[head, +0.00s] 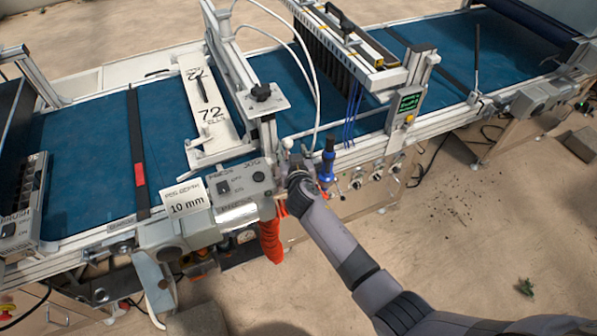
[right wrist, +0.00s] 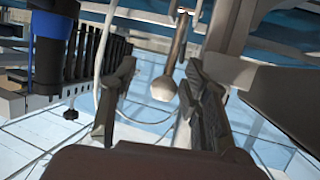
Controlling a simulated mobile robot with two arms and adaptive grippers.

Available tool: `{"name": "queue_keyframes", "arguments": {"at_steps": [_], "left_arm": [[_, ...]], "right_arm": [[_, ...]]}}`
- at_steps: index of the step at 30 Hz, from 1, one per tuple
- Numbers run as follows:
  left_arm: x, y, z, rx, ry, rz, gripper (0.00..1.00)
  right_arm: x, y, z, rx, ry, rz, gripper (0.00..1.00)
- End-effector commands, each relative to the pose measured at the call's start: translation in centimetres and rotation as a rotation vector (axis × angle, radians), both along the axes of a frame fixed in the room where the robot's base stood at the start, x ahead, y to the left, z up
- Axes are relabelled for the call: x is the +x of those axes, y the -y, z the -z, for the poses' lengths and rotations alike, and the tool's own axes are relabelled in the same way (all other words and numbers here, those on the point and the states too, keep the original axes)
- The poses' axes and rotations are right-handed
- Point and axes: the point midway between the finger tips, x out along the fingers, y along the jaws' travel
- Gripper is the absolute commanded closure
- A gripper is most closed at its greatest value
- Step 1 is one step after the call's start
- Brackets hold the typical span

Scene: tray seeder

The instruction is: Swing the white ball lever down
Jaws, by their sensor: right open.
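The white ball lever shows in the right wrist view as a pale grey-white ball (right wrist: 164,88) on the end of a slim rod. The ball appears between the two dark fingers of my right gripper (right wrist: 160,74), with a gap on each side. The fingers are apart and not closed on it. In the head view my right gripper (head: 294,172) is at the front rail of the machine, just right of the grey control box (head: 238,187). My left gripper is not in view.
A blue and black upright part (head: 328,165) stands close to the right of my right gripper, and also shows in the right wrist view (right wrist: 50,45). A metal post (head: 267,140) rises just behind. An orange-red item (head: 269,245) hangs below. The floor at the right is mostly clear.

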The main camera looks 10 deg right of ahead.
Motion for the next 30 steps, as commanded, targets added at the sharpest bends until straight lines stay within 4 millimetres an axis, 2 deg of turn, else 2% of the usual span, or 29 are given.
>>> {"name": "queue_keyframes", "arguments": {"at_steps": [3, 8, 26, 30], "left_arm": [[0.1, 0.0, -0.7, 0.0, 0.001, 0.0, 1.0], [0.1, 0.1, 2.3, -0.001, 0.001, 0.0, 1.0], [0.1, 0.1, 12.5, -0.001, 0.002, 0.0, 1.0], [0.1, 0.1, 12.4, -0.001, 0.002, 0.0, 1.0]], "right_arm": [[-0.7, 0.1, 0.6, -0.006, -0.006, -0.003, 0.54], [-1.5, 0.5, 2.4, 0.015, 0.058, -0.001, 0.54], [-3.1, 1.0, 4.6, 0.109, 0.347, -0.002, 0.54], [-5.9, 1.0, 4.0, 0.119, 0.351, -0.002, 0.54]]}}
